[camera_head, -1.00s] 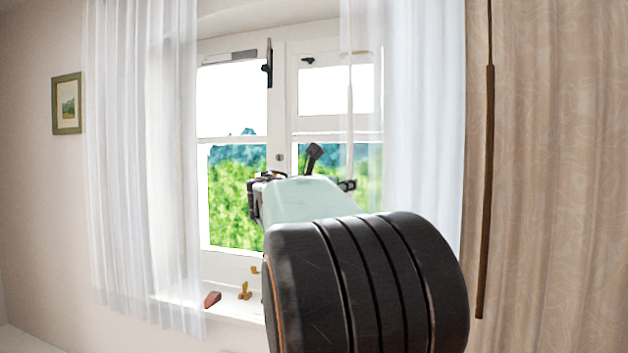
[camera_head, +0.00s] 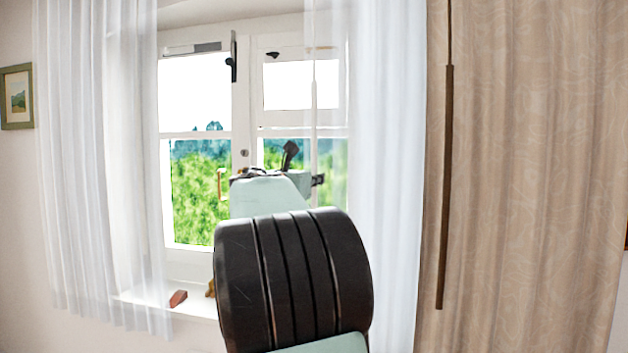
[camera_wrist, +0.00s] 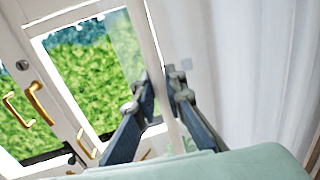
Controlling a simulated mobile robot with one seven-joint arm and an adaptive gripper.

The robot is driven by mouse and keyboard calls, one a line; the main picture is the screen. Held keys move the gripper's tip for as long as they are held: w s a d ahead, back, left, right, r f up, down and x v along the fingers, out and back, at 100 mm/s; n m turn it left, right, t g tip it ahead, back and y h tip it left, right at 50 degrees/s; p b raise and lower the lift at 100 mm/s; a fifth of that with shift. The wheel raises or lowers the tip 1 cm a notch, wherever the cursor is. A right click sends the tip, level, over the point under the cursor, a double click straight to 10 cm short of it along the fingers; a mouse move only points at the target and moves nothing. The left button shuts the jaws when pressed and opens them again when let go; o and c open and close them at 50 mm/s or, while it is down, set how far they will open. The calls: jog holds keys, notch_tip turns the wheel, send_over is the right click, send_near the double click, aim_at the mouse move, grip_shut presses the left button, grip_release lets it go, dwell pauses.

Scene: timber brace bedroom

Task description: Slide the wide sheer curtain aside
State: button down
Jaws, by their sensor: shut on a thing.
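A white, translucent sheer curtain (camera_head: 385,160) hangs over the right part of the window. Its thin left edge lets the window show through. It also fills the right side of the wrist view (camera_wrist: 235,60). My gripper (camera_wrist: 163,88) is shut on a thin white part of this curtain near its left edge, with one dark finger on each side. The exact hold is hard to make out. A second sheer curtain (camera_head: 75,170) hangs in loose folds at the window's left side.
The window (camera_head: 200,190) has white frames, and brass handles (camera_wrist: 38,103) show close left of my fingers. A sill (camera_head: 195,308) carries a small reddish object (camera_head: 178,298). A beige patterned drape (camera_head: 540,180) and a dark rod (camera_head: 445,190) stand right of the sheer. A framed picture (camera_head: 17,97) hangs far left.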

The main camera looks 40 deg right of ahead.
aim_at(394, 139)
dwell(0.3)
jog(key=s+d+b, duration=0.1)
jog(key=s+d, duration=0.3)
jog(key=s+d+b, duration=0.1)
jog(key=s+d, duration=0.3)
jog(key=s, duration=0.1)
jog(key=s+d+b, duration=0.1)
jog(key=s+d, duration=0.3)
jog(key=s, duration=0.1)
jog(key=shift+s+d+b, duration=0.15)
jog(key=shift+s+b, duration=0.05)
jog(key=shift+b, duration=0.2)
jog(key=c, duration=2)
grip_release()
jog(key=shift+r, duration=4.95)
jog(key=shift+r, duration=0.1)
